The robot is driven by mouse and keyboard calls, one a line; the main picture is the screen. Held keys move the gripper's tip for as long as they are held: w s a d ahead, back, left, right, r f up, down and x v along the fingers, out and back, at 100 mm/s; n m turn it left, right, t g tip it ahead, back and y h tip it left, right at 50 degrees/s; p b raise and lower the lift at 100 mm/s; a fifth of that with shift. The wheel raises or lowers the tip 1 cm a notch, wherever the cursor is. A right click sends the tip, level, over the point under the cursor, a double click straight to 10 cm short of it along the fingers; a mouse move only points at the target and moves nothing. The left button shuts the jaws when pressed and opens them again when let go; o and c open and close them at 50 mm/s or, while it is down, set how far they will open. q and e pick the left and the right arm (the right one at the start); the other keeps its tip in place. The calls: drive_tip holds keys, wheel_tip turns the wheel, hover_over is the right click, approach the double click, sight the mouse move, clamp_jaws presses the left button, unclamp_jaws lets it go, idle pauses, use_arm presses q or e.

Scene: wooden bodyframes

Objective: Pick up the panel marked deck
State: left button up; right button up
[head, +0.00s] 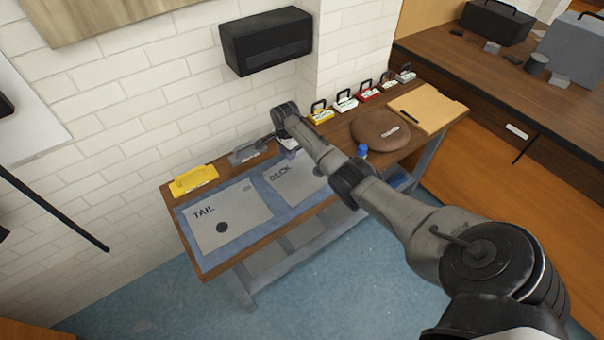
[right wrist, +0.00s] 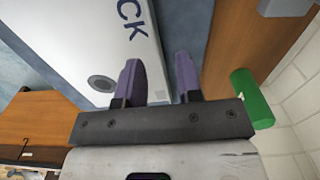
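The light grey panel marked DECK (head: 288,184) lies flat on a blue mat on the wooden workbench, partly covered by my right arm. In the right wrist view the panel (right wrist: 85,45) shows the letters CK and a round dark spot. My right gripper (head: 290,150) is at the panel's far edge. In the right wrist view the gripper (right wrist: 158,72) is open, with one purple finger over the panel and the other beyond its edge. Nothing shows between the fingers except the panel's edge area; their height above it is unclear. My left gripper is not in view.
A panel marked TAIL (head: 228,213) lies to the left. A yellow case (head: 194,180) and a grey one (head: 247,152) stand along the wall. A brown round cushion (head: 381,136) and a tan board (head: 427,108) lie to the right. A green cylinder (right wrist: 252,98) is beside the gripper.

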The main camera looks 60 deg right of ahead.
drive_tip(key=shift+f+b, duration=0.35)
drive_tip(key=shift+f, duration=1.05)
drive_tip(key=shift+c, duration=0.5)
clamp_jaws()
